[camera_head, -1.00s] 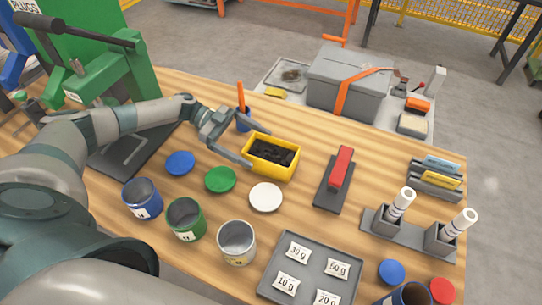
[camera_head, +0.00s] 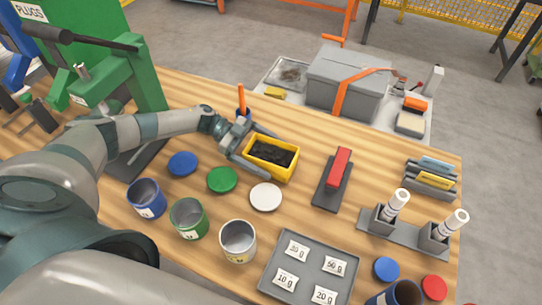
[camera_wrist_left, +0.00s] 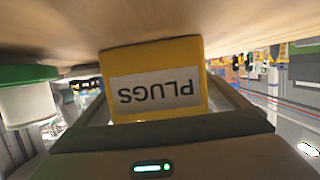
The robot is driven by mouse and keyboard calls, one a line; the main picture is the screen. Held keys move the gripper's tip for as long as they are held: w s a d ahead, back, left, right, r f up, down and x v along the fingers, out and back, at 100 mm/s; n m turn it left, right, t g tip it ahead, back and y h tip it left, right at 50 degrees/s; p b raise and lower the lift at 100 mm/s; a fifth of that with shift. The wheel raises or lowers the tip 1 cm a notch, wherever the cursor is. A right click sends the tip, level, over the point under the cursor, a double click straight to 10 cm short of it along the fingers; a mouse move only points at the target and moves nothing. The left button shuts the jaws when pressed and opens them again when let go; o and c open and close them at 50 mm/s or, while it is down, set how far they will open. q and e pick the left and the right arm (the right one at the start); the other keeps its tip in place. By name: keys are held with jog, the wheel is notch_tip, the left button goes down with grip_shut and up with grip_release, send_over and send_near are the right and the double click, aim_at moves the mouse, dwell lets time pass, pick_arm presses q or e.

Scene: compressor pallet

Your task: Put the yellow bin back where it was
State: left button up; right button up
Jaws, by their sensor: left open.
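The yellow bin (camera_head: 284,174) stands on the wooden table near its far edge, with dark plugs inside. In the left wrist view the bin (camera_wrist_left: 190,70) appears upside down, its PLUGS label facing the camera. My left gripper (camera_head: 277,154) is open, with its fingers reaching along two opposite sides of the bin. Whether the fingers touch the bin cannot be told. My right gripper is not in view.
A blue holder with an orange stick (camera_head: 241,98) stands close behind my left gripper. Blue (camera_head: 182,164), green (camera_head: 222,180) and white (camera_head: 265,197) lids lie in front of the bin. A red-topped tool (camera_head: 339,168) stands to its right. A green press (camera_head: 120,75) is at the left.

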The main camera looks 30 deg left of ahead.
pick_arm(q)
jog(key=shift+d+f, duration=0.15)
jog(key=shift+d, duration=0.1)
jog(key=c, duration=1.5)
notch_tip(320, 180, up, 10)
jog(key=b, duration=0.2)
